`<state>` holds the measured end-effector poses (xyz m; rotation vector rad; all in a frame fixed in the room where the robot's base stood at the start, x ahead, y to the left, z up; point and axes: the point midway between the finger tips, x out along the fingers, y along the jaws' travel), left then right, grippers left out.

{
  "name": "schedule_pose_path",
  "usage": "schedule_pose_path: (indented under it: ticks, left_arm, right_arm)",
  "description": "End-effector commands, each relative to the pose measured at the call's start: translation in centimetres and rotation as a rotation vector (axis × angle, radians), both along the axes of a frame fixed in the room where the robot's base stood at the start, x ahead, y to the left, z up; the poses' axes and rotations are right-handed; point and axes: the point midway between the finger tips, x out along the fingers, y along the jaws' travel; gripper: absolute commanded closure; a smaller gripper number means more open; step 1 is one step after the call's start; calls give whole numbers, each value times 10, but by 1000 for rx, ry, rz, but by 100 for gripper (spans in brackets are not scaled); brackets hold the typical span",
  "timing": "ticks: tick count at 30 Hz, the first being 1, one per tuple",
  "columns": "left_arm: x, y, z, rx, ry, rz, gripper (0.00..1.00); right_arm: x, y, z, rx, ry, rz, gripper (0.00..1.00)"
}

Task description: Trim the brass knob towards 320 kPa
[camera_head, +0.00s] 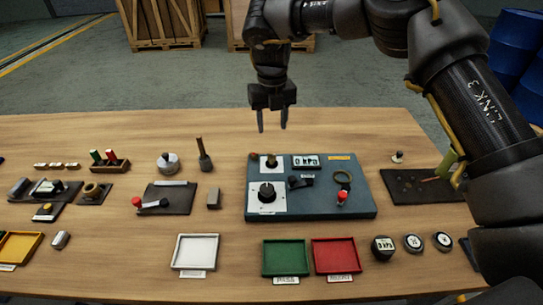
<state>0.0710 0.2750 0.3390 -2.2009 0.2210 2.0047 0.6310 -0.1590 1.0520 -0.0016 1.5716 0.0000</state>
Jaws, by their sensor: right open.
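The blue-grey panel (310,206) lies on the wooden table in the middle. The small brass knob (269,161) stands on a white plate at the panel's upper left. A display (306,161) beside it reads "0 kPa". A black dial knob (267,192) is on a larger white plate below the brass knob. A lever with a red ball (342,197) is at the panel's right. My right gripper (272,122) is open and empty, fingers pointing down, above the table beyond the panel's far edge, apart from the brass knob. My left gripper is not in view.
Green (286,257) and red (335,255) trays and a white tray (196,251) are in front. Round gauges (413,243) stand at front right. A dark board (425,186) lies right of the panel. A lever plate (168,198) lies left. Wooden crates stand behind on the floor.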

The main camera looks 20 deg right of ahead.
Motion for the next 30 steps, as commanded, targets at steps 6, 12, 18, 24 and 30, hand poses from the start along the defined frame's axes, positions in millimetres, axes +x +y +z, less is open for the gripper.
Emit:
schedule_pose_path:
  ticks: [6,12,18,24,30]
  left_arm:
    - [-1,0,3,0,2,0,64]
    - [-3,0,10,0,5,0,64]
    - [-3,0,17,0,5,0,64]
    - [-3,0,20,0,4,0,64]
    - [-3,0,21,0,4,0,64]
  right_arm:
    - [-1,0,-11,-1,3,0,53]
    - [-2,-1,-46,-2,6,0,53]
    - [-2,-2,-81,0,4,-3,53]
    - [-1,-2,-102,0,2,-2,53]
    - [-1,-2,-108,0,1,-2,53]
